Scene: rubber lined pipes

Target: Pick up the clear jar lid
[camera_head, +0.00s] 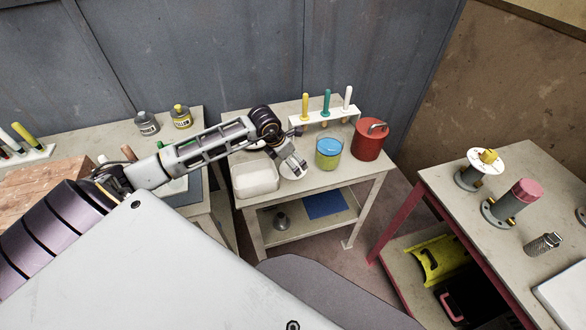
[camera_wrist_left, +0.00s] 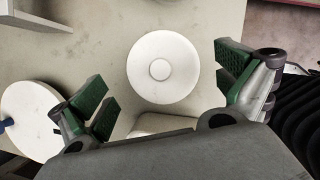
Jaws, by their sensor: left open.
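A pale round lid (camera_wrist_left: 163,67) with a small round knob at its centre lies flat on the table in the left wrist view. It looks white rather than clear. In the head view the lid (camera_head: 289,173) is partly hidden by my left gripper (camera_head: 295,166). My left gripper also shows in the wrist view (camera_wrist_left: 165,92), with its green-padded fingers wide apart and nothing between them. The lid lies between the finger lines, a little beyond the tips, and appears apart from them. My right gripper is not in view.
A white tub (camera_head: 255,177) stands left of the lid. A jar with blue contents (camera_head: 328,153), a red pot (camera_head: 369,140) and a white rack (camera_head: 325,117) with coloured handles stand to the right and behind. Another white disc (camera_wrist_left: 32,120) is near the left finger.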

